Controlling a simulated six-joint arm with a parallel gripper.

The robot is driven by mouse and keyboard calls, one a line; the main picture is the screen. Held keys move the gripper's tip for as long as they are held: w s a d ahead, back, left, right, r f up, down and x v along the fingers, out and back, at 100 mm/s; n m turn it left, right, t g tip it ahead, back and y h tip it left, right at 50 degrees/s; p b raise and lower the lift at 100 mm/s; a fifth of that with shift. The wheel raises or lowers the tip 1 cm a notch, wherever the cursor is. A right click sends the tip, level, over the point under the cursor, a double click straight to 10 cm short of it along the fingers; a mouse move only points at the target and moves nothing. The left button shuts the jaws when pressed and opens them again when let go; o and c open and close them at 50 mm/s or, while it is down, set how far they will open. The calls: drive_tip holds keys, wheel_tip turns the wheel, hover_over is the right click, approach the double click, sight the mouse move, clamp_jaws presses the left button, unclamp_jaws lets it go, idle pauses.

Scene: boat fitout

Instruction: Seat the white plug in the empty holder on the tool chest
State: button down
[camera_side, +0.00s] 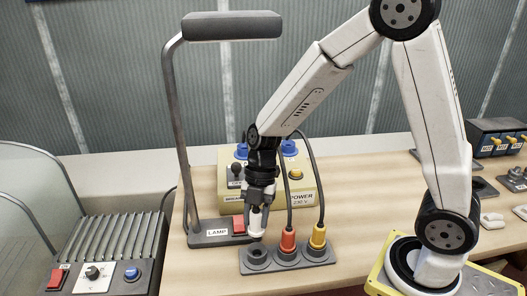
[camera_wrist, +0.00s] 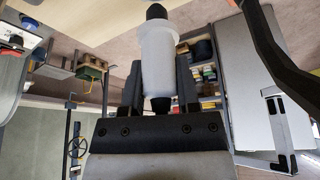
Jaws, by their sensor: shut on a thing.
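The white plug (camera_side: 256,223) hangs roughly upright in my gripper (camera_side: 258,204), above the empty left socket (camera_side: 257,255) of the grey holder strip (camera_side: 303,259). A gap seems to show between plug and socket, but exact alignment is hard to tell. In the wrist view my gripper (camera_wrist: 160,95) is shut around the white plug (camera_wrist: 158,58), which has dark ends. The strip rests on a light wooden top.
A lamp (camera_side: 172,130) with a red switch stands close left of my gripper. A beige power box (camera_side: 309,184) is just behind. A grey heater-like unit (camera_side: 115,245) is at the left. The wood right of the strip (camera_side: 355,250) is bare.

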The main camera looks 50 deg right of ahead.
sight(257, 237)
drive_tip(key=shift+f, duration=1.25)
drive_tip(key=shift+f, duration=2.15)
idle(1.6)
drive_tip(key=shift+c, duration=1.3)
unclamp_jaws()
drive_tip(key=v, duration=0.7)
drive_tip(key=shift+d+r, duration=0.25)
drive_tip(key=shift+r, duration=0.1)
